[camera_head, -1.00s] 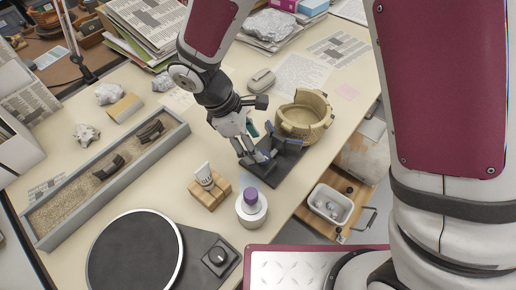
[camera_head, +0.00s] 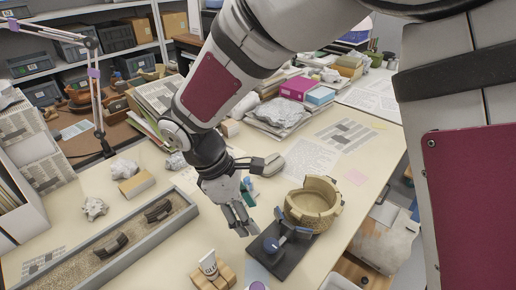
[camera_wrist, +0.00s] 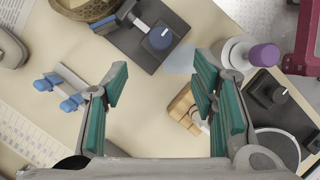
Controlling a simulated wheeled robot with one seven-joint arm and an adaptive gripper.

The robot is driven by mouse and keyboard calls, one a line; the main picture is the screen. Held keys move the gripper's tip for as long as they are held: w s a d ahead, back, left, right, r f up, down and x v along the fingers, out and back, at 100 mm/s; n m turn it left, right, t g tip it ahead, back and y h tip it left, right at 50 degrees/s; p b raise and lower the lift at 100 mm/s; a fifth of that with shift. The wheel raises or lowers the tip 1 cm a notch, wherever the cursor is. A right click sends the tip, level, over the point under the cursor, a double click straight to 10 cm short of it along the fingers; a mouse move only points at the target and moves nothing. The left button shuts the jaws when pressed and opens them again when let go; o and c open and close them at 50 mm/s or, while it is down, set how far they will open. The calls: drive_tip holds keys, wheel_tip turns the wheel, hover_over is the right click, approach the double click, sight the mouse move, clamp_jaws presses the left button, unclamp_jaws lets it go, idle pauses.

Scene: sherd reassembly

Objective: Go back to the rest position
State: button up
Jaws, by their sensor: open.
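My gripper (camera_head: 241,222) is open and empty, raised above the table to the left of the black stand (camera_head: 291,262). The stand has a blue knob (camera_head: 271,244), which also shows at the top of the wrist view (camera_wrist: 160,38). A tan pot (camera_head: 311,208) with a broken, uneven rim sits at the stand, apart from my gripper. In the wrist view only the pot's edge (camera_wrist: 85,8) shows.
A long sand tray (camera_head: 120,250) with two dark curved sherds lies to the left. A wooden block with a tube (camera_head: 209,266) and a purple-capped jar (camera_wrist: 262,55) stand near. Papers and boxes (camera_head: 297,88) fill the back of the table.

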drive_tip(key=s+d+r+m+y+p, duration=0.1)
drive_tip(key=s+d+r+m, duration=0.1)
drive_tip(key=d+r+m, duration=0.35)
drive_tip(key=s+d+r+m+y+p, duration=0.1)
drive_tip(key=s+d+r+m, duration=0.15)
drive_tip(key=d+r, duration=0.65)
drive_tip(key=s+d+r+m+t+y+p, duration=0.1)
drive_tip(key=s+d+r+m+t, duration=0.1)
drive_tip(key=s+d+m, duration=0.3)
drive_tip(key=s+d+r+m+t+y+p, duration=0.1)
drive_tip(key=s+d+r+m+t, duration=0.1)
drive_tip(key=s+d+r+m, duration=0.2)
drive_tip(key=shift+s+d+r+m+p, duration=0.35)
drive_tip(key=shift+s+d+m, duration=0.3)
drive_tip(key=shift+s, duration=0.55)
